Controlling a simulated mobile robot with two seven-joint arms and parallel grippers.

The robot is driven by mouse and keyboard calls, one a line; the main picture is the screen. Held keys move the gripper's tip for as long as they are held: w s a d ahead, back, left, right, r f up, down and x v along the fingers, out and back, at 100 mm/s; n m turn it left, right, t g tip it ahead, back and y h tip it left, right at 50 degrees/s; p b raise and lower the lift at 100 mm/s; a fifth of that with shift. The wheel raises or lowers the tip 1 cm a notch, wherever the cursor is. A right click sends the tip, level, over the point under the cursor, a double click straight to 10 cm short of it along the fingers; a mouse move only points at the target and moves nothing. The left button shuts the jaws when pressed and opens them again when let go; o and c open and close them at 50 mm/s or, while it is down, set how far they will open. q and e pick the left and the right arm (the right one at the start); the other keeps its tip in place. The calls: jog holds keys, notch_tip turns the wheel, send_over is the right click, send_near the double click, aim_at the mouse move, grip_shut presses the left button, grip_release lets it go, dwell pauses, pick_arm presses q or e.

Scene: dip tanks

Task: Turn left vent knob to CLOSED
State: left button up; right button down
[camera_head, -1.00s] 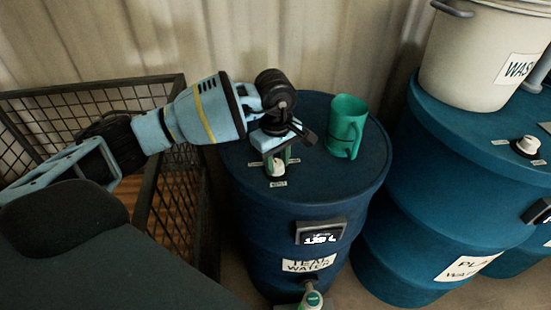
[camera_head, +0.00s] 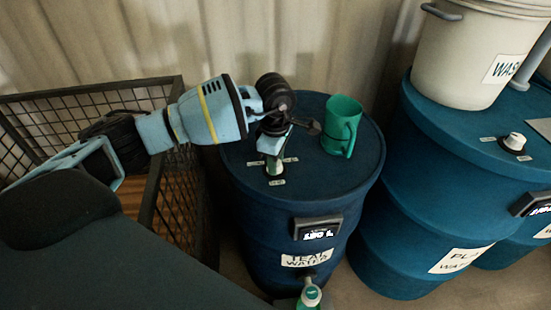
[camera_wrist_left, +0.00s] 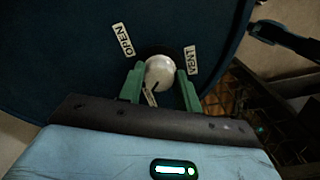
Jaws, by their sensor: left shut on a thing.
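The left vent knob is a small white round knob on top of the left blue drum (camera_head: 235,160). In the left wrist view the knob (camera_wrist_left: 160,70) sits between the green fingers of my left gripper (camera_wrist_left: 160,88), which is shut on it. A dark mark shows on the knob's lower side, towards a partly hidden label. The OPEN label (camera_wrist_left: 123,40) lies up and left of the knob, and the VENT label (camera_wrist_left: 190,60) lies to its right. In the head view my left gripper (camera_head: 272,166) points down at the drum top and largely hides the knob. My right gripper is not seen.
A green mug (camera_head: 342,125) stands on the same drum, close right of my gripper. A wire-mesh crate (camera_head: 165,205) is at the left. The drum's front has a display (camera_head: 318,228) and a tap (camera_head: 309,294). Another blue drum bearing a white bucket (camera_head: 465,60) stands right.

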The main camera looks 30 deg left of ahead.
pick_arm(q)
jog(key=o, duration=1)
jog(key=shift+s+r, duration=0.1)
jog(key=shift+r, duration=3.8)
jog(key=shift+f, duration=0.1)
